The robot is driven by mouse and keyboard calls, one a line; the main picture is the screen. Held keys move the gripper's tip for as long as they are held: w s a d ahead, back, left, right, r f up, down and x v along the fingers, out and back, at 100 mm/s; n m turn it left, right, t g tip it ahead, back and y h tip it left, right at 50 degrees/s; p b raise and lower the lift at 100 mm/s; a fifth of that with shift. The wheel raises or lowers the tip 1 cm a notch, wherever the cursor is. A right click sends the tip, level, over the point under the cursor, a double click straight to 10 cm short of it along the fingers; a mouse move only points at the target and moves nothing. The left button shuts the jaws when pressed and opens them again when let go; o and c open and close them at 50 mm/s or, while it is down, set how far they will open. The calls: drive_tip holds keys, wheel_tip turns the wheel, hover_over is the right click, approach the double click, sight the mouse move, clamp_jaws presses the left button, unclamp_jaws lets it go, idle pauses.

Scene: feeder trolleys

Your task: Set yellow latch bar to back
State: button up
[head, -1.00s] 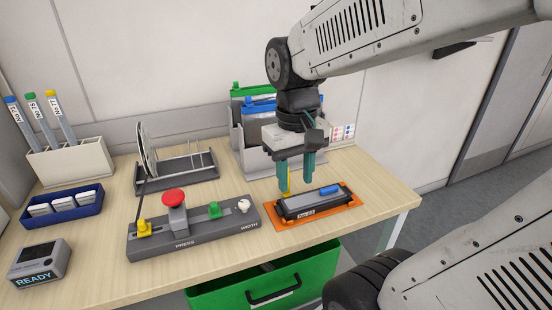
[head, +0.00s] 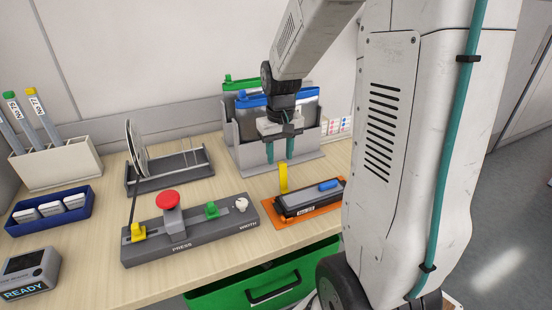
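The yellow latch bar (head: 283,177) stands upright at the left end of a dark grey feeder unit (head: 312,201), which lies on an orange base plate (head: 290,219). The unit carries a blue piece (head: 328,185) on top and a small white label on its front side. My gripper (head: 280,150) hangs above and behind the bar, in front of the grey file holder. Its two teal fingers point down, apart, with nothing seen between them. The fingers look clear of the bar. My arm hides the right end of the unit and plate.
A grey panel (head: 190,238) with a red button, a yellow knob and a green knob lies to the left. Behind stand a file holder (head: 235,150) with blue and green folders and a wire rack (head: 170,175).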

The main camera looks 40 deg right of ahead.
drive_tip(key=shift+f, duration=0.8)
clamp_jaws()
drive_tip(key=shift+s+r, duration=0.25)
drive_tip(key=shift+s, duration=0.05)
drive_tip(key=shift+s+a, duration=0.1)
drive_tip(key=shift+s, duration=0.1)
